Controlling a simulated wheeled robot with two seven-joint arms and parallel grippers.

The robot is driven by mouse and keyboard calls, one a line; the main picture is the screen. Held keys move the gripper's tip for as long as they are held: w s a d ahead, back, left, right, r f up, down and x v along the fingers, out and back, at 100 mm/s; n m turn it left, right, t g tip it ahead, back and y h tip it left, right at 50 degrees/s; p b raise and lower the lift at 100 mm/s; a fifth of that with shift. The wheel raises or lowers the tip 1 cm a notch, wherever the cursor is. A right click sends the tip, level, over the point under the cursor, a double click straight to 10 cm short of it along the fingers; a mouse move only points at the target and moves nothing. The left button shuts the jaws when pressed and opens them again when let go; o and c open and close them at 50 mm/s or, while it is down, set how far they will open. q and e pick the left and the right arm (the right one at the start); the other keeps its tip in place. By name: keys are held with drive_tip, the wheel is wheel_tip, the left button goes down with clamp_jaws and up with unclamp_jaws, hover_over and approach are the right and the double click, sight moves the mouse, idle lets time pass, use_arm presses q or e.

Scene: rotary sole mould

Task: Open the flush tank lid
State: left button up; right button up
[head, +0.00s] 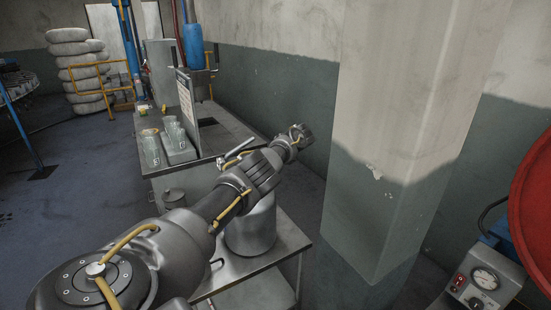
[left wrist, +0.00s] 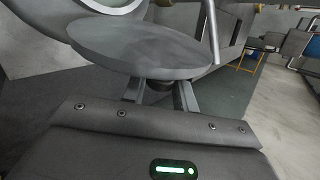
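The grey cylindrical tank (head: 251,232) stands on a metal table in the head view. My left arm crosses in front of its top, so its mouth is hidden there. In the left wrist view, the round grey lid (left wrist: 140,45) fills the upper middle, tilted. The two fingers of my left gripper (left wrist: 160,92) reach behind the lid and look closed on its knob, but the fingertips are mostly hidden by the disc. A pale curved rim shows beyond the lid, apart from it. My right gripper is in neither view.
The metal table (head: 286,247) has a little bare top right of the tank. A thick pillar (head: 400,150) stands close on the right. A bench with glass jugs (head: 151,148) lies behind. A control box (head: 485,280) is at lower right.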

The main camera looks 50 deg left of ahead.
use_arm(q)
drive_tip(key=o, duration=0.4)
drive_tip(key=shift+c, duration=0.2)
drive_tip(key=shift+d+r+p, duration=0.35)
drive_tip(key=shift+r+p, duration=0.05)
drive_tip(key=shift+p, duration=0.05)
drive_tip(key=v, duration=0.9)
drive_tip(key=shift+d+r+b, duration=0.2)
drive_tip(key=shift+d+b, duration=0.1)
drive_tip(key=shift+b, duration=0.1)
